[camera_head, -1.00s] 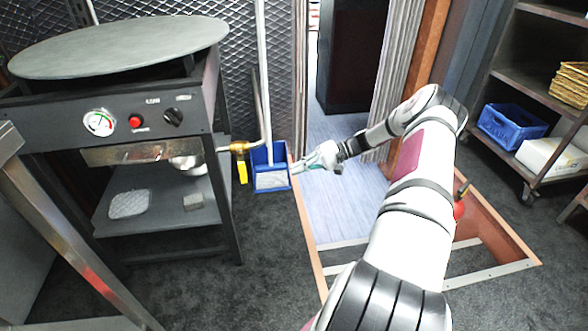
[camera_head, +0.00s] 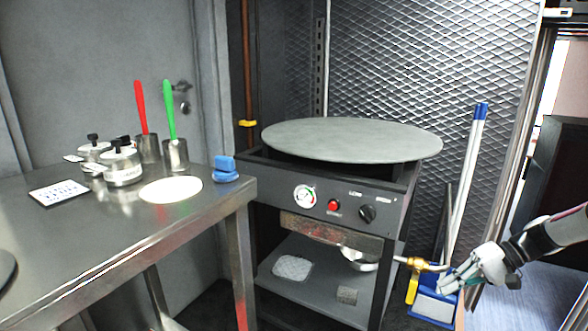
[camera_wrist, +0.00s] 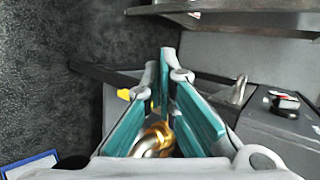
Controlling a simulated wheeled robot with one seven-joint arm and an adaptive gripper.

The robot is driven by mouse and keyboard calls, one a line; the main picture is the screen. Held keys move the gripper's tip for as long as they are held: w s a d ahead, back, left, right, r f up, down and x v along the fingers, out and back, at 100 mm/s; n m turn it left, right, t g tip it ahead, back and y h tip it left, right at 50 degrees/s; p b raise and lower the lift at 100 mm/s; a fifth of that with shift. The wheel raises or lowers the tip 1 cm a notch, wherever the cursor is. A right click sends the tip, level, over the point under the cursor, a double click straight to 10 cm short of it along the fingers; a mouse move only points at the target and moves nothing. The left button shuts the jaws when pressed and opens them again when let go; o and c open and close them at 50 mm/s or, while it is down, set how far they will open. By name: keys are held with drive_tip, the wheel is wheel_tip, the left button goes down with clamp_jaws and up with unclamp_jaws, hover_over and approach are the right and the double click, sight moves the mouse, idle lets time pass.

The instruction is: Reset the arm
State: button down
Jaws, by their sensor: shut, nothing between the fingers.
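My gripper (camera_head: 446,288) is white with teal finger pads and sits at the lower right of the head view. It is shut and empty. It is in front of the blue dustpan (camera_head: 432,305) and close to the brass gas fitting (camera_head: 418,264) with its yellow handle. In the wrist view my gripper's fingers (camera_wrist: 162,75) come together at the tips. A brass fitting (camera_wrist: 158,138) shows in the gap behind the tips; I cannot tell whether it touches the fingers. Part of my arm runs off the right edge of the head view.
The black stove (camera_head: 340,205) with a round grey plate on top (camera_head: 350,140) stands left of my gripper. A mop handle (camera_head: 466,170) rises above the dustpan.

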drive_tip(key=s+a+r+n+g+h, duration=0.2)
drive_tip(key=s+a+r+g+h, duration=0.3)
drive_tip(key=s+a+r, duration=1)
drive_tip(key=s+a+r+n+t+h, duration=0.1)
drive_tip(key=s+a+r+t+h, duration=0.2)
drive_tip(key=s, duration=0.8)
drive_tip(key=s+a+t+h, duration=0.15)
drive_tip(key=s+a, duration=0.25)
drive_tip(key=s, duration=0.6)
wheel_tip(320, 180, up, 33)
drive_tip(key=t+p, duration=0.3)
drive_tip(key=p, duration=2.8)
drive_tip(key=shift+s+d, duration=0.15)
drive_tip(key=shift+d, duration=0.05)
drive_tip(key=shift+r+h, duration=0.1)
drive_tip(key=shift+h, duration=0.15)
